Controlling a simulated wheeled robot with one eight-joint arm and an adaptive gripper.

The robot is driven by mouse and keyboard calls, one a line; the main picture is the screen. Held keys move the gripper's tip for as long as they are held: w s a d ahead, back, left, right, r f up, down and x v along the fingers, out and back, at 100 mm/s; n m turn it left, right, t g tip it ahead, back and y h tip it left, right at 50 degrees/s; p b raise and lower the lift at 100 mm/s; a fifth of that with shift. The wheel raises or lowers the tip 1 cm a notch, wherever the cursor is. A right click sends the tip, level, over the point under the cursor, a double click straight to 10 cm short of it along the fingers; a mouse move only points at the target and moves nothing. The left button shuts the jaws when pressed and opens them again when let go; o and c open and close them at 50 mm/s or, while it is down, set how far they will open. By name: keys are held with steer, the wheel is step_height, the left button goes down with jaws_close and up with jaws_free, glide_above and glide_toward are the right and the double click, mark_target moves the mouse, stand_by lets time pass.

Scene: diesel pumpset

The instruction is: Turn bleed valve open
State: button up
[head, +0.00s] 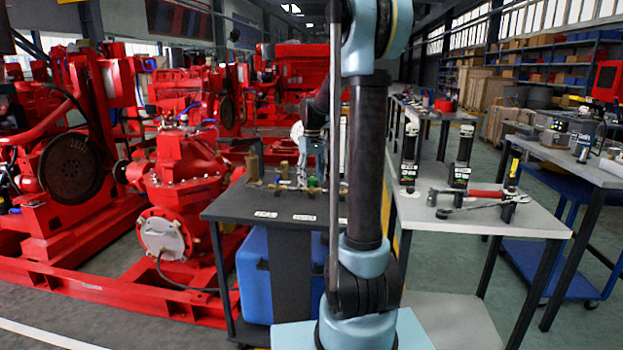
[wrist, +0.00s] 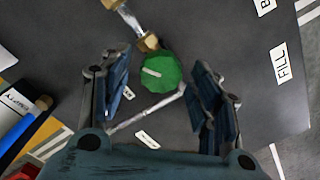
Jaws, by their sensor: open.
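The bleed valve shows as a green knob (wrist: 160,73) with a white pointer mark, next to a brass fitting (wrist: 150,42) on a metal pipe, in the wrist view. My gripper (wrist: 161,64) is open, with one finger left and one right of the knob. Clear gaps show between the knob and both fingers; I cannot tell the height difference. In the head view the green knob (head: 313,182) is small on the dark bench, among brass fittings. My own arm hides part of that area.
The dark bench (head: 270,207) carries white labels, one reading FILL (wrist: 281,64). A brass piece (head: 253,165) stands at its left. A grey table (head: 480,222) at right holds wrenches and bottles. A red pumpset (head: 180,190) stands to the left.

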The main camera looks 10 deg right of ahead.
mark_target(312, 179)
steer(key=shift+c, duration=0.6)
steer(key=c, duration=1)
steer(key=shift+o, duration=0.2)
steer(key=shift+m, duration=0.5)
steer(key=o, duration=1.1)
step_height(312, 179, up, 12)
steer(key=shift+w+f, duration=0.1)
